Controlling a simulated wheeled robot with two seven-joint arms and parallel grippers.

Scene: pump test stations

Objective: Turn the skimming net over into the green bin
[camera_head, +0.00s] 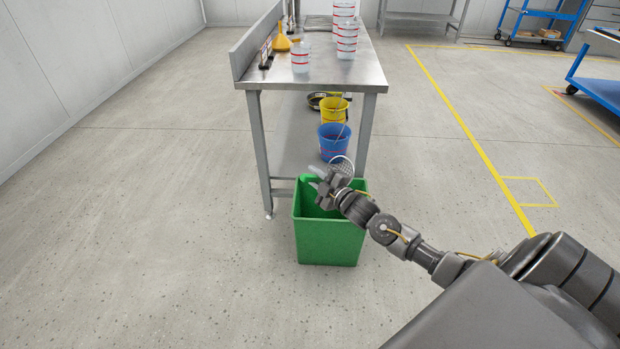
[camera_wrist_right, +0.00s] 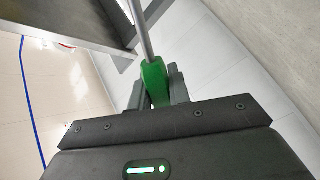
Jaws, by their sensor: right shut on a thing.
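The green bin (camera_head: 328,243) stands on the floor at the near end of the steel bench, its open top facing up. My right gripper (camera_head: 322,184) is over the bin's opening. It is shut on the green handle of the skimming net (camera_wrist_right: 155,82), whose metal rod runs away from the fingers in the right wrist view. In the head view the net's round mesh head (camera_head: 342,164) shows just behind the gripper, near the bin's far rim. My gripper hides part of the net, and I cannot tell what its mesh holds. My left gripper is not in view.
The steel bench (camera_head: 335,72) carries clear cups with red bands (camera_head: 300,58) and a yellow funnel (camera_head: 281,40). A blue bucket (camera_head: 333,142) and a yellow bucket (camera_head: 334,109) stand on its lower shelf, close behind the bin. The floor to the left is clear.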

